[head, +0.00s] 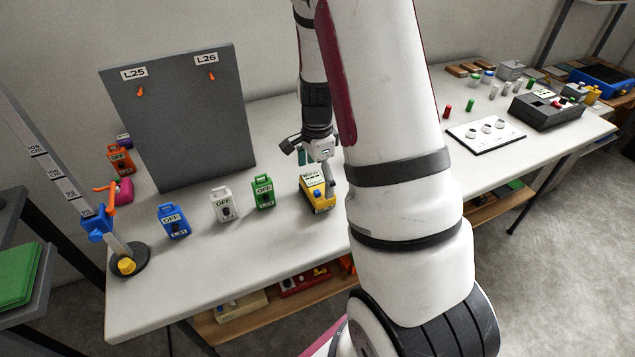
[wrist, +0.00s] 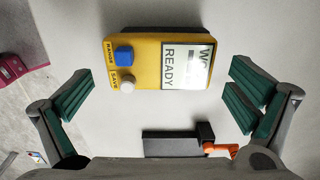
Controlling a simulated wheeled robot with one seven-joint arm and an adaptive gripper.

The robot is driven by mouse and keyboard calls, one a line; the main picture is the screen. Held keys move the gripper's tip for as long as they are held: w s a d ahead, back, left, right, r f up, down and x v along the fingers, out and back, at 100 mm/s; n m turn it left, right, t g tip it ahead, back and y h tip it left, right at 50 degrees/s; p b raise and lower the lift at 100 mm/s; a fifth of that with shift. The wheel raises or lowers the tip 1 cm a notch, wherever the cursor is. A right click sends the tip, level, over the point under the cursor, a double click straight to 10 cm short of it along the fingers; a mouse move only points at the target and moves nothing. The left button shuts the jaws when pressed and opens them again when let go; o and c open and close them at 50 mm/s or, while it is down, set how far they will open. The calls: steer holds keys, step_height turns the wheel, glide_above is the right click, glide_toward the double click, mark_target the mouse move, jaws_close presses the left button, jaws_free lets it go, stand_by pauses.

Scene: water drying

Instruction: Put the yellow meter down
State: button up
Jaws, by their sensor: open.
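The yellow meter (head: 317,193) lies on the white table in the head view, to the right of the green OFF box. In the wrist view the yellow meter (wrist: 150,72) shows its blue button, white button and a screen reading READY. My gripper (head: 318,165) is above and beside the meter in the head view. In the wrist view my gripper (wrist: 160,105) has its green-padded fingers spread wide, one on each side of the meter, with gaps between pads and meter. Nothing is held.
Blue (head: 173,222), white (head: 222,204) and green (head: 263,192) OFF boxes stand left of the meter. A grey panel (head: 180,120) with hooks stands behind them. A stand with a round base (head: 128,262) is at the left. A white plate with dials (head: 486,134) lies right of my arm.

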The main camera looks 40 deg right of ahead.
mark_target(317, 185)
steer(key=s+a+r+n+p, duration=0.15)
steer(key=a+r, duration=0.25)
steer(key=r, duration=0.5)
steer(key=s+a+r+n+b, duration=0.1)
steer(key=a+r+n, duration=0.2)
steer(key=r, duration=0.5)
steer(key=s+a+r+n+t, duration=0.1)
steer(key=s+a+r+n, duration=0.3)
steer(key=s+a+n, duration=0.2)
steer(key=s+a+r+n+t, duration=0.1)
steer(key=s+a+r+n, duration=0.3)
steer(key=s+n, duration=0.6)
steer(key=s+a, duration=0.2)
steer(key=s, duration=0.2)
steer(key=shift+a+r+n+t, duration=0.15)
steer(key=shift+a+n+t, duration=0.2)
steer(key=shift+t, duration=0.05)
step_height(317, 185, up, 6)
steer(key=t+p, duration=0.1)
steer(key=p, duration=0.4)
steer(key=shift+r, duration=0.2)
